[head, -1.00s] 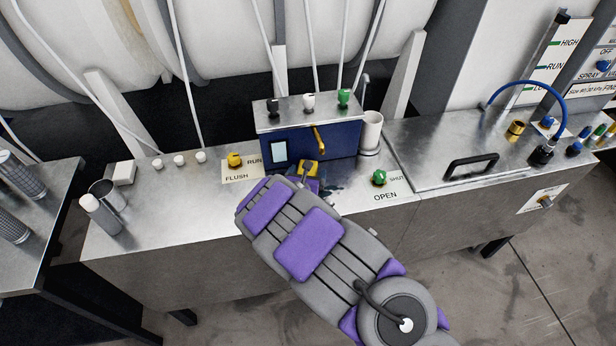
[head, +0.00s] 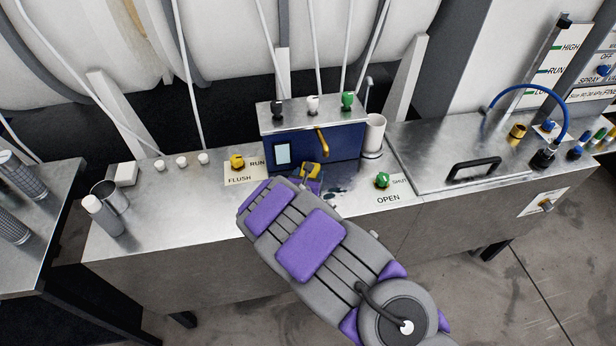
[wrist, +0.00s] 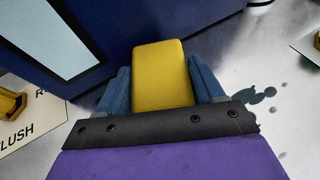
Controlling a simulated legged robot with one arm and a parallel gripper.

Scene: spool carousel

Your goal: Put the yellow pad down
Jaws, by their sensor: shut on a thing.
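The yellow pad (wrist: 162,76) sits between the two blue fingers of my gripper (wrist: 163,92) in the wrist view, and the gripper is shut on it. In the head view the yellow pad (head: 311,170) shows just beyond the end of my arm, with my gripper (head: 309,180) around it. They are in front of the blue box, over the steel bench (head: 150,215). The pad's far end is close to the box face in the wrist view. I cannot tell whether the pad touches the bench.
The blue box (head: 340,148) has a screen and a yellow handle (head: 321,140). Dark wet spots (wrist: 262,96) lie on the steel right of the gripper. A yellow knob (head: 237,161) is left, a green knob (head: 382,180) right.

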